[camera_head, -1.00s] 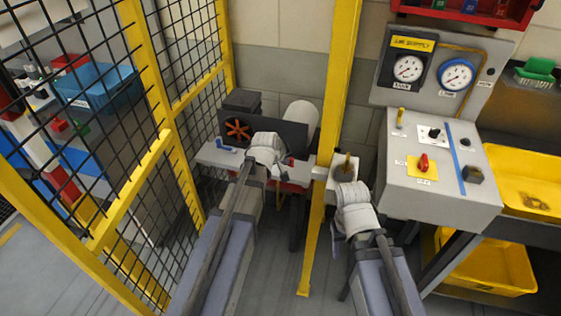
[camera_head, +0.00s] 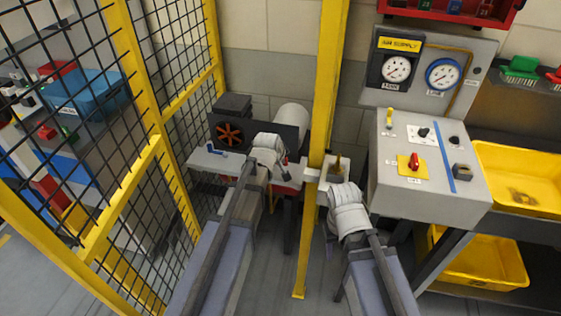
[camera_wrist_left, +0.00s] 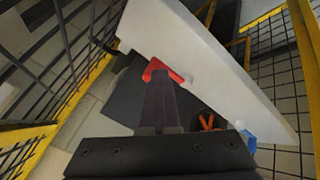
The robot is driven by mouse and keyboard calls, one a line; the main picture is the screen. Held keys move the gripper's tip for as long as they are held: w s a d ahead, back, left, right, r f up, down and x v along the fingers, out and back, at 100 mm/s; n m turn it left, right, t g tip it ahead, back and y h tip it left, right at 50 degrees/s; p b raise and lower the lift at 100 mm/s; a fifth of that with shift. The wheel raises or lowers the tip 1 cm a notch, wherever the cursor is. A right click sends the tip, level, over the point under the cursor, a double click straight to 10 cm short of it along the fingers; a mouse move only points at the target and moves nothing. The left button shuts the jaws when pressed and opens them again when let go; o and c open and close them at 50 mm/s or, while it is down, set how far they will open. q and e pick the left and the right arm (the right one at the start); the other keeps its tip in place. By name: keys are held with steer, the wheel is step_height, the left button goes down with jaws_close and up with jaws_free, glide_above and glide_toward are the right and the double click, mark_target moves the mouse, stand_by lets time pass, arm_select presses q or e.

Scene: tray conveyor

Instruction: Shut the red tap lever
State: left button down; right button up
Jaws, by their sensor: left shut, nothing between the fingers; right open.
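In the left wrist view a small red lever (camera_wrist_left: 157,68) is at the edge of a pale bench top, beside a pale knob. The dark closed fingers of my left gripper (camera_wrist_left: 160,78) reach up to it and cover part of it. I cannot tell whether they touch.
A blue lever (camera_head: 213,150) and red handwheel (camera_head: 230,133) are left of the left gripper. The yellow post (camera_head: 316,210) stands between my arms. A mesh fence (camera_head: 160,150) is at left.

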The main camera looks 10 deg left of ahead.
arm_select(q)
steer(key=shift+a, duration=0.15)
steer(key=shift+a, duration=0.55)
steer(key=shift+s, duration=0.1)
steer(key=shift+s+a, duration=0.25)
steer(key=shift+s, duration=0.2)
steer(key=s+f+p+v, duration=0.1)
steer(key=p+v, duration=0.7)
steer(key=v, duration=0.3)
steer(key=shift+s+r, duration=0.2)
steer(key=shift+s, duration=0.25)
arm_select(e)
step_height(320, 180, up, 8)
steer(key=shift+s+a, duration=0.15)
steer(key=shift+a, duration=0.25)
